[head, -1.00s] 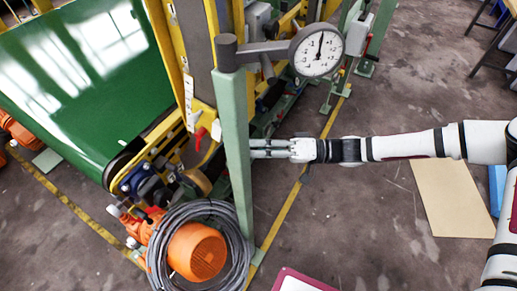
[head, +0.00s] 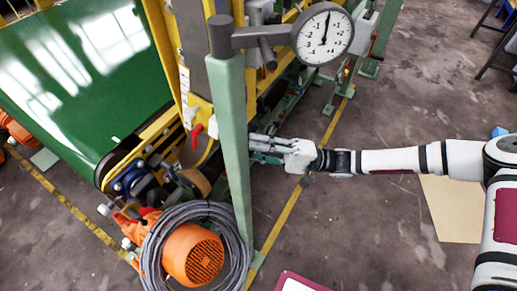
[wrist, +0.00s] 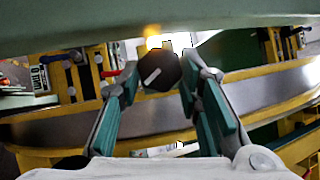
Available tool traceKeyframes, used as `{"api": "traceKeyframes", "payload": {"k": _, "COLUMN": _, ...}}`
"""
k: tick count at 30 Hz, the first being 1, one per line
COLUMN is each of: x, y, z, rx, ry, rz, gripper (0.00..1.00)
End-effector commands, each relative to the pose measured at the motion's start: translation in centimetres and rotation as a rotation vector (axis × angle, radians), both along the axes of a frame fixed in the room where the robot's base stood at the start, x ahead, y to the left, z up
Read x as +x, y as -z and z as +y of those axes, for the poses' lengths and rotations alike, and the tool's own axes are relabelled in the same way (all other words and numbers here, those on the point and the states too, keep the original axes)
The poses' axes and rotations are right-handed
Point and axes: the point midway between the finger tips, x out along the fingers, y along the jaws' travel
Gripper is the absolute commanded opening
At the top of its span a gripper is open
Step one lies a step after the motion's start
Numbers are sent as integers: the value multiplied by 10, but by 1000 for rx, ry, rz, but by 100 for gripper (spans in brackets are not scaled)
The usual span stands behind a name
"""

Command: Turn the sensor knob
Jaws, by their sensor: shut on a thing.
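The sensor knob (wrist: 160,71) is a dark, many-sided knob with a pale pointer line. It shows in the upper middle of the wrist view, under an orange glow. My gripper (head: 256,146) reaches in from the right in the head view, its fingertips at the pale green post (head: 235,130). In the wrist view my two fingers, with green pads, stand on either side of the knob and are shut on it. In the head view the knob is not seen, apparently hidden by the post.
A round dial gauge (head: 324,34) hangs from an arm at the post's top. An orange motor (head: 194,254) ringed by grey cable lies at the post's foot. A green conveyor belt (head: 80,70) stands left. Open floor lies right of the post.

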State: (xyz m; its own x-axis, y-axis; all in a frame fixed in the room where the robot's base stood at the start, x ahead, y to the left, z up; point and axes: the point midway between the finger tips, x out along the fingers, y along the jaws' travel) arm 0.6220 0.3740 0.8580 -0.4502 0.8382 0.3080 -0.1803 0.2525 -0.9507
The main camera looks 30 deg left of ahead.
Motion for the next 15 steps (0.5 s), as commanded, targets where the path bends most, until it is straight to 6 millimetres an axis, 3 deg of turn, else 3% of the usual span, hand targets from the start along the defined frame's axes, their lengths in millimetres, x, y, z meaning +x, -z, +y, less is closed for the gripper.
{"api": "traceKeyframes", "payload": {"k": 15, "x": 1, "y": 3, "z": 0, "rx": 1, "ry": -17, "rz": 79, "gripper": 4}}
